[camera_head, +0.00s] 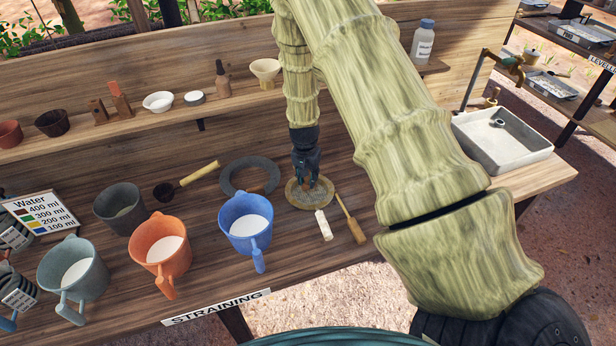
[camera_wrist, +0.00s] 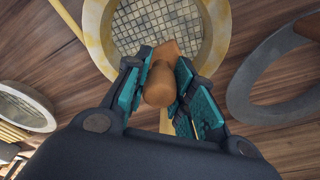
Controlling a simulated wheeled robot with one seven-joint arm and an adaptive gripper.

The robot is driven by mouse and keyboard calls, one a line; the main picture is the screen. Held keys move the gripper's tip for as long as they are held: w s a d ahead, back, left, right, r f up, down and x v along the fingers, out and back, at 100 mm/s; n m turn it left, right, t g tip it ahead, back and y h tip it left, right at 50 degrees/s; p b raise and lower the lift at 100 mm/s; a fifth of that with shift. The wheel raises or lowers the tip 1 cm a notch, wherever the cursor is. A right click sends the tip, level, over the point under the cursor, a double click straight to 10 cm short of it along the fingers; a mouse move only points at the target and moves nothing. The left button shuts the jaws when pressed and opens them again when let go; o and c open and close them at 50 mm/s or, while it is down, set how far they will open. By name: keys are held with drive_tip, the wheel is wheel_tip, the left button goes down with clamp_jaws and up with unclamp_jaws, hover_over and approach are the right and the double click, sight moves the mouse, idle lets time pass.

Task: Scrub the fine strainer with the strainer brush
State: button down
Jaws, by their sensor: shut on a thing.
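The fine strainer (camera_head: 298,201) is a round mesh with a tan rim, lying on the wooden bench. In the wrist view its mesh (camera_wrist: 150,12) and yellowish rim (camera_wrist: 215,45) fill the top middle. My gripper (camera_head: 306,178) points down over the strainer in the head view. In the wrist view my gripper (camera_wrist: 166,86) is shut on a brown wooden piece, which I take to be the strainer brush (camera_wrist: 158,84). The brush's bristles are hidden, and I cannot tell whether it touches the mesh.
A dark ring (camera_head: 229,180) lies left of the strainer. A white-ended tool (camera_head: 323,225) and a wooden-handled tool (camera_head: 355,230) lie at its near right. Blue (camera_head: 240,238), orange (camera_head: 158,268) and grey (camera_head: 72,280) jugs stand left. A white basin (camera_head: 515,150) is at right.

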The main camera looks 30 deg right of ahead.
drive_tip(key=shift+f, duration=0.55)
drive_tip(key=shift+s, duration=0.1)
drive_tip(key=shift+s+a+r, duration=0.1)
drive_tip(key=shift+s+a, duration=0.2)
drive_tip(key=shift+s, duration=0.45)
drive_tip(key=shift+s+a+r, duration=0.1)
drive_tip(key=shift+s+a, duration=0.15)
drive_tip(key=shift+s, duration=0.5)
drive_tip(key=shift+s+a, duration=0.1)
drive_tip(key=shift+s, duration=0.2)
drive_tip(key=shift+f, duration=0.2)
drive_tip(key=shift+w+d, duration=0.2)
drive_tip(key=shift+w, duration=0.45)
drive_tip(key=shift+w+d, duration=0.25)
drive_tip(key=shift+w, duration=0.35)
drive_tip(key=shift+w+d, duration=0.2)
drive_tip(key=shift+w, duration=0.45)
